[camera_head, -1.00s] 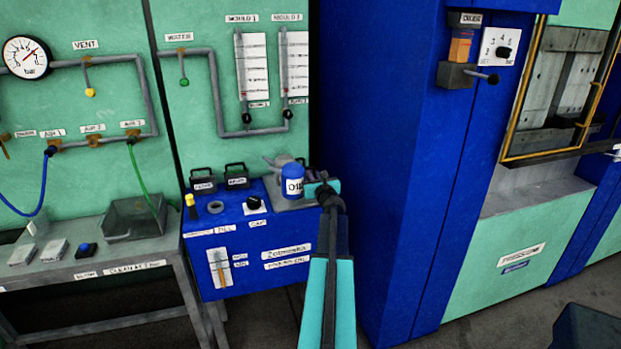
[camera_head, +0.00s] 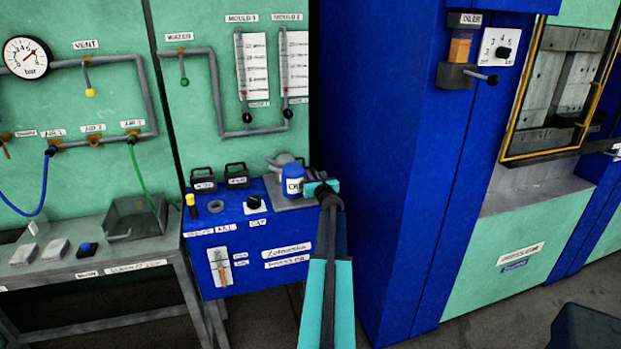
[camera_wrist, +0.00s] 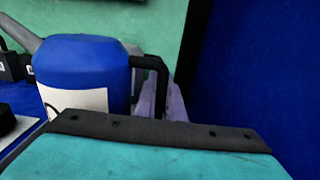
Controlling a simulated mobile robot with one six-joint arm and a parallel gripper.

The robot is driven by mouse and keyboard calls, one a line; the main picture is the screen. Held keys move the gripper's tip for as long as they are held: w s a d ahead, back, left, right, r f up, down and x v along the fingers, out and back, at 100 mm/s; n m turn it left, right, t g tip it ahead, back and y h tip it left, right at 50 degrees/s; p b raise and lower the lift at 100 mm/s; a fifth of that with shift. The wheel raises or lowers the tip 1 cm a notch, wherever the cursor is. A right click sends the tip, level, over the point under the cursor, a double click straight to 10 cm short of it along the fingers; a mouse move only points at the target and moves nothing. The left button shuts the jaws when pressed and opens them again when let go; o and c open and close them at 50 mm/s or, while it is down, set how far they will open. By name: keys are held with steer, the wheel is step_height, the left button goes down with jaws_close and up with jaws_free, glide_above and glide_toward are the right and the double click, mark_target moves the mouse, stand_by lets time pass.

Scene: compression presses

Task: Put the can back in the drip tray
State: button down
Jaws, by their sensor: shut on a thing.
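The blue oil can (camera_head: 291,182) with a white label stands upright at the right end of the blue cabinet top, over the grey drip tray (camera_head: 283,204). I cannot tell whether its base touches the tray. In the wrist view the can (camera_wrist: 85,70) fills the left, with its grey spout at the far left and its black handle (camera_wrist: 153,66) on the right. My gripper (camera_head: 312,187) is at the can's right side, shut on it at the handle side.
Two black-handled boxes (camera_head: 236,176), a grey ring (camera_head: 216,208), a black knob (camera_head: 254,203) and a yellow-topped item (camera_head: 190,206) stand left of the can. A tall blue press column (camera_head: 380,170) rises close on the right.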

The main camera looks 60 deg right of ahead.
steer(key=shift+f, duration=1.05)
steer(key=shift+f, duration=0.1)
steer(key=c, duration=1.8)
jaws_free()
steer(key=shift+c, duration=0.2)
steer(key=shift+s, duration=0.1)
steer(key=b+v, duration=0.2)
steer(key=v, duration=1)
steer(key=shift+b, duration=0.3)
